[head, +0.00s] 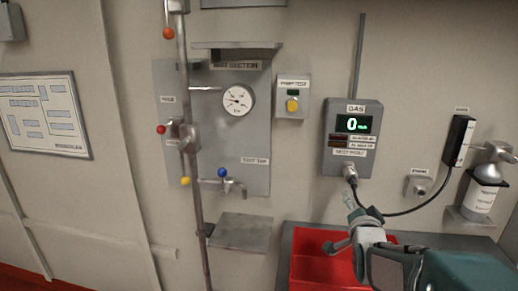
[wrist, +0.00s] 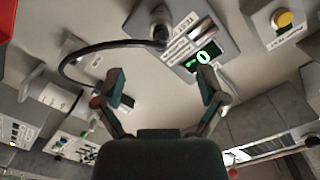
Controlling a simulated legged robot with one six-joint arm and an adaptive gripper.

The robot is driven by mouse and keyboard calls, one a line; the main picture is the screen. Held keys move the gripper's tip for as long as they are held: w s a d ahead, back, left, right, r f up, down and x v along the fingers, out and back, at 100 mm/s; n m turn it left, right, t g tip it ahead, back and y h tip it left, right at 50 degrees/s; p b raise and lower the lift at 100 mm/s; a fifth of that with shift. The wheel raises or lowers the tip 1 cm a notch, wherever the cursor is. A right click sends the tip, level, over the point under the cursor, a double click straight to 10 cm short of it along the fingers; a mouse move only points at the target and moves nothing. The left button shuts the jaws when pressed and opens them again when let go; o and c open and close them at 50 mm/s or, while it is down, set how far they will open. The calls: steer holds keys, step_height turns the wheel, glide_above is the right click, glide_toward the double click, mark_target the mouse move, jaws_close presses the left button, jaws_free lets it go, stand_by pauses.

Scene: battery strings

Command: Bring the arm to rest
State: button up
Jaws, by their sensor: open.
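My gripper (head: 341,222) is at the lower right of the head view, at the end of my teal and grey arm, in front of the wall and over the red tray. In the wrist view my gripper (wrist: 161,82) has its two fingers spread apart. Nothing is between them; only bare wall shows beyond. Its upper finger overlaps the area just below the gas detector in the head view; I cannot tell how far apart they are.
The gas detector (head: 353,112) reads 0, with a plug (head: 350,173) and black cable (head: 405,211) below. A red tray (head: 305,268) lies beneath my gripper. A vertical pipe (head: 190,155) with valves stands left. A bottle (head: 482,195) stands on the right bracket.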

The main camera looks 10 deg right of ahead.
steer(key=s+a+f+n+g+y, duration=0.2)
steer(key=s+a+n+g, duration=0.3)
steer(key=s, duration=0.7)
steer(key=s+a+f+n+g+y, duration=0.2)
steer(key=s+a+n+g, duration=0.4)
steer(key=s+a, duration=0.3)
steer(key=s+f, duration=0.1)
steer(key=s, duration=0.3)
steer(key=shift+s+f+n+y, duration=0.25)
steer(key=shift+s+n+y, duration=0.05)
steer(key=c, duration=0.5)
steer(key=shift+d, duration=0.1)
